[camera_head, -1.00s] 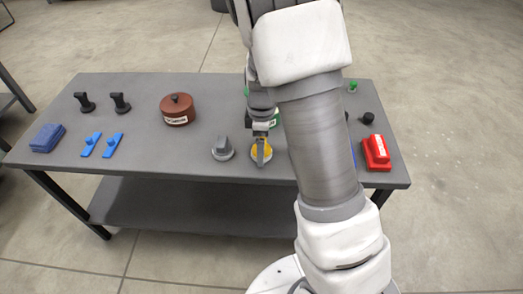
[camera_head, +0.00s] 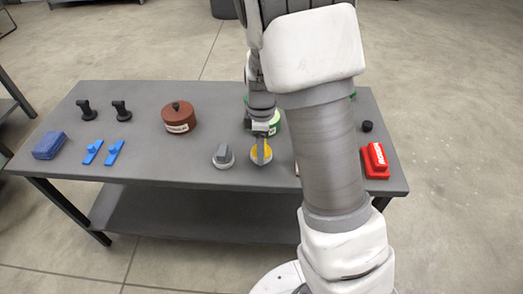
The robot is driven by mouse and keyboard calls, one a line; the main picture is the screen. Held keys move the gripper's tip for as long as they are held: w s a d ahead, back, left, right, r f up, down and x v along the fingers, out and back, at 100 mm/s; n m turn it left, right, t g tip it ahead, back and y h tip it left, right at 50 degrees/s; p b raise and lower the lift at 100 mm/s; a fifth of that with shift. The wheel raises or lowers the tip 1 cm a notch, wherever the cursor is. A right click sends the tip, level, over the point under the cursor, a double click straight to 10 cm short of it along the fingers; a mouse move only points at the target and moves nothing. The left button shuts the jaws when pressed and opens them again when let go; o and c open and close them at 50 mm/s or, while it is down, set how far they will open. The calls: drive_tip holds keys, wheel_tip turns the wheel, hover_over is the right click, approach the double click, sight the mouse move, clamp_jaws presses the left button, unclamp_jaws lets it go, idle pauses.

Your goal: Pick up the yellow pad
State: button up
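The yellow pad (camera_head: 267,154) is a small round yellow piece on a pale grey base, near the front edge of the grey table (camera_head: 180,100). My gripper (camera_head: 261,158) points down over it, and its fingers cover the middle of the pad. From this angle I see the fingers as one narrow grey shape. I cannot tell whether they are apart or shut, or whether they touch the pad.
A grey knob (camera_head: 223,156) stands just left of the pad. A green and white round thing (camera_head: 276,122) is partly behind my gripper. A brown lidded pot (camera_head: 180,118), blue clips (camera_head: 103,152), a blue block (camera_head: 49,145) and a red block (camera_head: 376,160) are farther off.

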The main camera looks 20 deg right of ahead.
drive_tip(key=w+a+r+p, duration=0.3)
drive_tip(key=w+a+r, duration=0.5)
drive_tip(key=shift+w, duration=0.25)
drive_tip(key=o, duration=0.8)
drive_tip(key=c, duration=0.6)
drive_tip(key=shift+c, duration=0.2)
